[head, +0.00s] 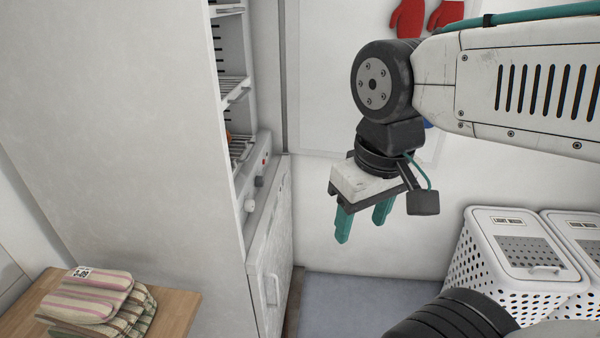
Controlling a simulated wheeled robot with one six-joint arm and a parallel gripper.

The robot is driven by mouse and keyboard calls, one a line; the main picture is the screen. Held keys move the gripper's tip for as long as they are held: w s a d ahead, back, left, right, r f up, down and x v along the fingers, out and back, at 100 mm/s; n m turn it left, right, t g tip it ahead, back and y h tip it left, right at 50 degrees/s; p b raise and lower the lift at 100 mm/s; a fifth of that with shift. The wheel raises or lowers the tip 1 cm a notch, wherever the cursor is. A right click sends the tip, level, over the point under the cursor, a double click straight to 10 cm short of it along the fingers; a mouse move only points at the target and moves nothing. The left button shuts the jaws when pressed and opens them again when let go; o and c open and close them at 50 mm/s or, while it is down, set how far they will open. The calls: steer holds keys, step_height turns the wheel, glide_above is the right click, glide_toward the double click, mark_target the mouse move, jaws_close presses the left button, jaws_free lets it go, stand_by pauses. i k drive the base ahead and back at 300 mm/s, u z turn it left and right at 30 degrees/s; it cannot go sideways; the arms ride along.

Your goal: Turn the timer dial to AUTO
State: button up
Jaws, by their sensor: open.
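A white appliance stands left of centre in the head view, seen at a steep angle. Its narrow control panel (252,188) carries a pale round knob (249,205), a dark knob (260,181) and a small red spot. I cannot tell which knob is the timer dial. No AUTO mark or pointer position is readable at this angle. My gripper (361,228) has green fingers pointing down. It is open and empty, to the right of the panel and apart from it.
Wire racks (236,88) show in the open section above the panel, and a door (270,265) with a handle is below. Folded striped cloths (88,295) lie on a wooden top (178,300) at left. White perforated hampers (515,262) stand at right. Red mitts (407,18) hang behind.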

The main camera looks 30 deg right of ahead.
mark_target(260, 180)
steer(key=z, duration=0.6)
steer(key=k, duration=1.1)
steer(key=u, duration=0.65)
steer(key=i, duration=1.6)
steer(key=z, duration=0.5)
